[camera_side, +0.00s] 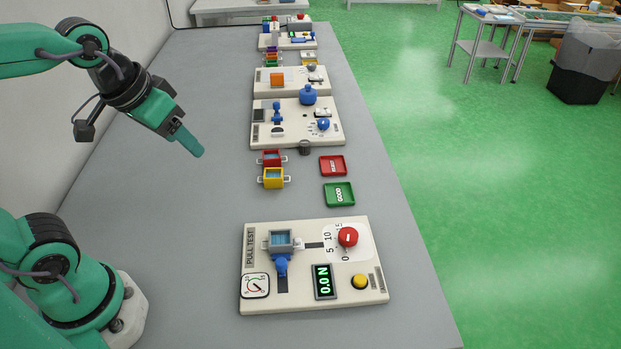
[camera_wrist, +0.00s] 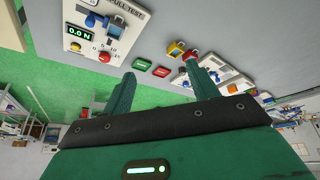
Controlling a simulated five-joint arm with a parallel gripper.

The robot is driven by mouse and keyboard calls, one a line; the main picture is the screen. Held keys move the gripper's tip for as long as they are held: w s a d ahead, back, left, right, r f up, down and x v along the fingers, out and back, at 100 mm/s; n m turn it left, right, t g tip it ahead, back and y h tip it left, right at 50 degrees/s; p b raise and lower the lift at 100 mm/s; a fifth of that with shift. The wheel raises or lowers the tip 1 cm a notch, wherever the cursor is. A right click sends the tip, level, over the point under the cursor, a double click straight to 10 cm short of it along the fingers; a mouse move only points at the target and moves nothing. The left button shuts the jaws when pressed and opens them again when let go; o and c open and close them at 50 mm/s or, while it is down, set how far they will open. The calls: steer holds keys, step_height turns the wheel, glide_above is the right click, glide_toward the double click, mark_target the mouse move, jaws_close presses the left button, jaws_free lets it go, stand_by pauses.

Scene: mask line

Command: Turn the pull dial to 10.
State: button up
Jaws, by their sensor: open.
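The pull dial (camera_side: 347,237) is a round red knob with a white mark, on a white disc with the numbers 0, 5, 10 and 15 around it. It sits at the right of the cream pull test board (camera_side: 330,283) and also shows in the wrist view (camera_wrist: 105,57). The mark's exact reading is too small to tell. The display (camera_side: 324,281) reads 0.0 N. My gripper (camera_side: 197,151) is raised over the table, up and left of the board and well apart from the dial. In the wrist view its two fingers (camera_wrist: 163,88) are spread with nothing between them.
On the board are a grey holder with a blue piece (camera_side: 281,241), a blue clamp (camera_side: 281,265), a gauge (camera_side: 255,285) and a yellow button (camera_side: 360,281). Beyond lie red (camera_side: 333,165) and green (camera_side: 339,193) trays and small bins (camera_side: 272,178). The table's left side is clear.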

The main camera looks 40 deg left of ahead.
steer(key=w+d+n+g, duration=0.1)
steer(key=w+d, duration=0.4)
steer(key=w, duration=0.2)
steer(key=n+g, duration=0.3)
steer(key=g, duration=0.1)
glide_toward(348, 234)
steer(key=shift+a+f, duration=0.1)
steer(key=shift+f, duration=0.1)
steer(key=shift+d+f, duration=0.25)
steer(key=shift+f, duration=3.9)
steer(key=c, duration=1)
